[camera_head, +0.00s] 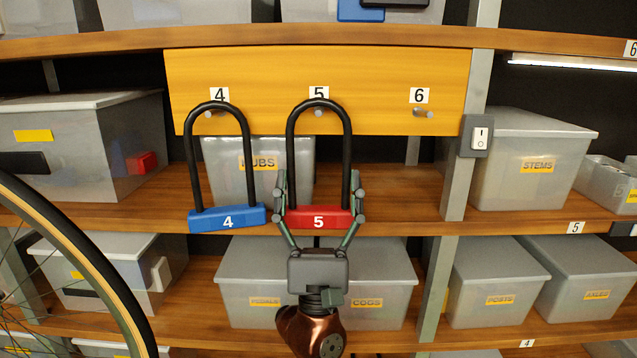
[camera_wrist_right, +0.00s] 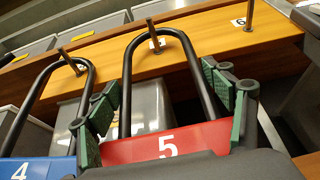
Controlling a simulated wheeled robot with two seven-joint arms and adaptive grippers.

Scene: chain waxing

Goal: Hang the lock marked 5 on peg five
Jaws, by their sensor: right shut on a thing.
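The red lock marked 5 (camera_head: 332,216) is upright with its black shackle up, in front of the yellow board. My right gripper (camera_head: 319,205) is shut on its red body from below, one finger at each end. The wrist view shows the green finger pads (camera_wrist_right: 165,115) at the ends of the red body (camera_wrist_right: 150,148). Peg five (camera_head: 319,113) shows just under the top of the shackle, inside the loop. In the wrist view, peg five (camera_wrist_right: 152,30) crosses the shackle's arch. I cannot tell whether they touch. My left gripper is not in view.
The blue lock marked 4 (camera_head: 204,221) hangs on peg four (camera_head: 208,114), close to the left. Peg six (camera_head: 422,112) is bare. A switch box (camera_head: 477,136) is on the post at right. Bins fill the shelves, and a bicycle wheel (camera_head: 95,265) is at lower left.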

